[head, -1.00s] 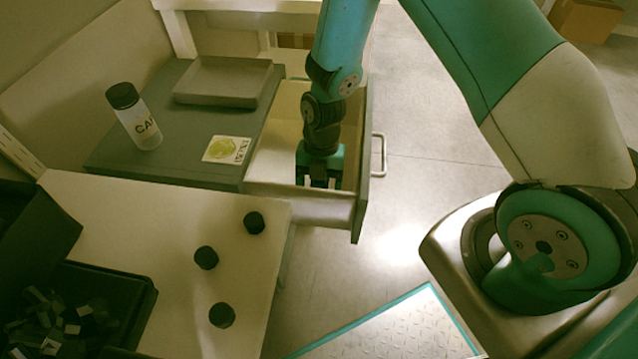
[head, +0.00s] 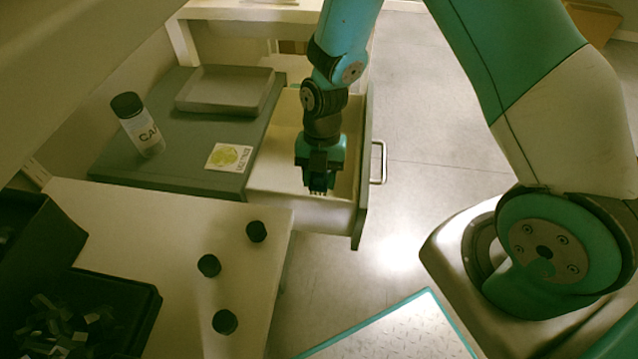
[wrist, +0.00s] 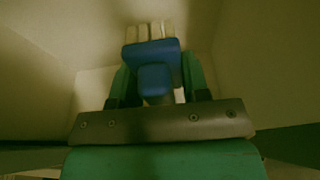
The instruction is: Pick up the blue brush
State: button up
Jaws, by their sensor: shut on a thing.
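The blue brush (wrist: 152,54) shows in the wrist view, with a blue body and pale bristle tufts at its far end. My gripper (wrist: 152,88) is shut on it, with a green finger on each side. In the head view my gripper (head: 318,188) points down over the open drawer (head: 278,172), near its front end. The brush cannot be made out clearly in the head view. The wrist view shows pale drawer walls around the brush; how high it is above the drawer floor I cannot tell.
Three black caps (head: 209,265) stand on the pale table. Floor right of the drawer is clear.

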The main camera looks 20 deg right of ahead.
notch_tip(320, 180, up, 15)
jog(key=p, duration=0.3)
jog(key=shift+r, duration=0.2)
